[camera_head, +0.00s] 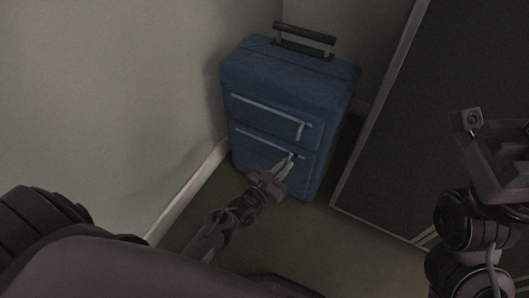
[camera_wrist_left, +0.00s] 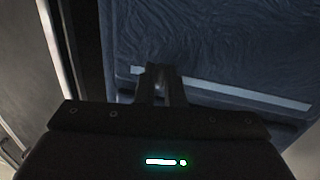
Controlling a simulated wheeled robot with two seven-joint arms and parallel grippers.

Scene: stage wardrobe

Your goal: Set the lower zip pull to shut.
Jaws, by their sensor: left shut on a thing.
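A blue suitcase (camera_head: 262,88) stands upright on the floor in the corner. Two pale zips cross its front. The lower zip (camera_head: 258,141) runs across below the upper one; its strip also shows in the left wrist view (camera_wrist_left: 235,92). My left gripper (camera_head: 288,163) is at the right part of the lower zip, shut on the lower zip pull (camera_head: 293,156). The fingers show in the left wrist view (camera_wrist_left: 160,84) and hide most of the pull there. My right gripper (camera_head: 503,150) is at the right edge, away from the suitcase; its fingertips are not clear.
The upper zip pull (camera_head: 302,130) hangs near the right end of the upper zip. A black carry handle (camera_head: 304,34) stands on top of the suitcase. A grey wall (camera_head: 110,90) is at the left, and a dark panel (camera_head: 420,120) stands close at the right.

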